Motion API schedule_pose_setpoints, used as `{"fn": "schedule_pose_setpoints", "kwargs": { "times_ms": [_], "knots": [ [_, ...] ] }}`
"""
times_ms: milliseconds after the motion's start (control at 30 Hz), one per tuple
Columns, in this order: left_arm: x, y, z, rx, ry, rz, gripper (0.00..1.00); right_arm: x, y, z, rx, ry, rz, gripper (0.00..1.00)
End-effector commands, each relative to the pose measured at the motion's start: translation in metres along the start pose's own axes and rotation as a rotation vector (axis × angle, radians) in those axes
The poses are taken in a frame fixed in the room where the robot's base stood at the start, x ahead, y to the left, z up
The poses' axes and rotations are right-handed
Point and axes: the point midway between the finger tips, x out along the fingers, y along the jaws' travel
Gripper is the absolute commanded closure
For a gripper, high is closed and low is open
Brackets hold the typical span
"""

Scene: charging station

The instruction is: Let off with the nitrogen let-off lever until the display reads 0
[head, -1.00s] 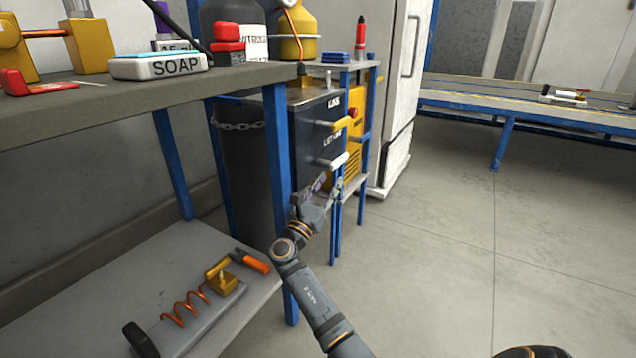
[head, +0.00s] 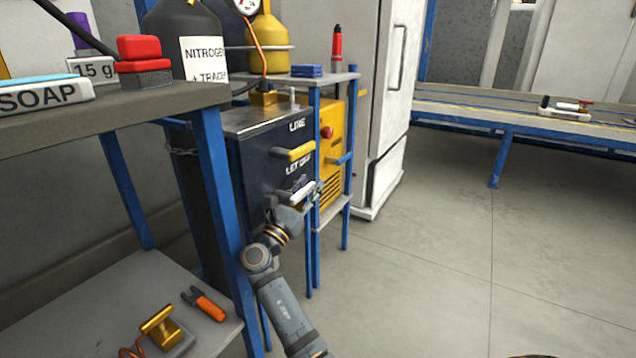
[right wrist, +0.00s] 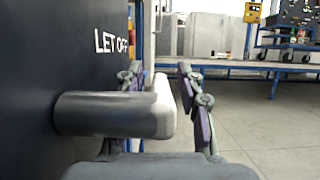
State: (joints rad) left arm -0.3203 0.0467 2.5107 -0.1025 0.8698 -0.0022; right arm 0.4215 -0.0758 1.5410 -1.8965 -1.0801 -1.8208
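The let-off lever, a pale handle (head: 300,195) below the "LET OFF" lettering, sticks out of the dark cabinet (head: 262,165). My right gripper (head: 308,191) is at this lever and partly hides it. In the right wrist view the lever's grey shaft and white end (right wrist: 160,108) reach between the two fingers of my right gripper (right wrist: 165,100), which stand apart. Whether a finger touches it I cannot tell. A yellow lever (head: 296,152) sits above, under "LINE". A round gauge (head: 247,5) is cut by the top edge; I cannot read it. My left gripper is out of view.
A dark nitrogen cylinder (head: 180,30) and a yellow cylinder (head: 268,35) stand behind the cabinet. A workbench (head: 120,112) with a soap box (head: 45,95) is at left. A yellow unit (head: 332,165) and white fridge (head: 385,100) stand right. The floor at right is clear.

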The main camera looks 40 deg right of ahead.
Motion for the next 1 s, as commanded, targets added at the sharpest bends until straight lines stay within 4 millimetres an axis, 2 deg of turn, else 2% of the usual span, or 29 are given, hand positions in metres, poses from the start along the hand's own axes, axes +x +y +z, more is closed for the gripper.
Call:
{"fn": "schedule_pose_setpoints", "kwargs": {
  "times_ms": [267, 567, 1000],
  "knots": [
    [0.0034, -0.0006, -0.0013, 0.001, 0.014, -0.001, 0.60, -0.0005, 0.0002, 0.0013, 0.000, 0.000, -0.001, 0.62],
    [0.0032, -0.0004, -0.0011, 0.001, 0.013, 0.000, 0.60, -0.0003, 0.0002, 0.0012, 0.000, -0.001, -0.001, 1.00],
    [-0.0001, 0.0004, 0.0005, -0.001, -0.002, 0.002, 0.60, -0.0009, -0.0017, 0.0016, 0.000, -0.005, -0.001, 1.00]
  ]
}}
